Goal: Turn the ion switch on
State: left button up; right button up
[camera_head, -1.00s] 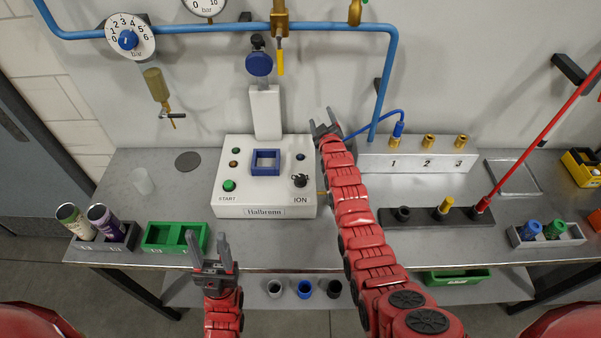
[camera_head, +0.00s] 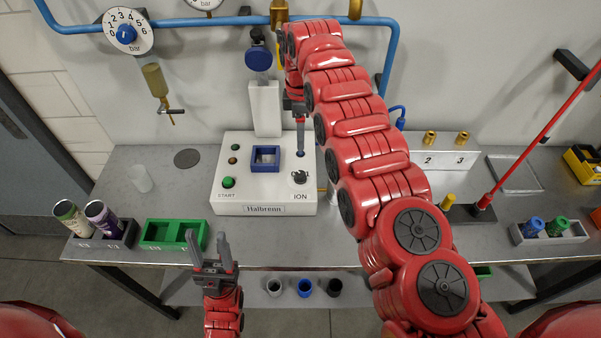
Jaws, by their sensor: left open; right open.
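The ion switch (camera_head: 299,177) is a black rotary knob above the word ION. It sits at the right front of the white Halbrenn machine (camera_head: 228,196). My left gripper (camera_head: 222,244) is open and empty in front of the table's front edge, beside the green tray.
A green tray (camera_head: 147,234) and a dark holder with two cans (camera_head: 118,244) stand at the left front. My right arm covers part of the valve block (camera_head: 440,160). The table between the machine and front edge is clear.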

aim_at(301, 173)
notch_tip(301, 173, down, 13)
jog(key=b, duration=1.2)
jog(key=shift+a+f, duration=0.1)
jog(key=shift+f, duration=0.05)
jog(key=shift+w+f+p, duration=0.1)
jog(key=shift+f+p, duration=0.45)
jog(key=shift+f, duration=0.8)
grip_shut()
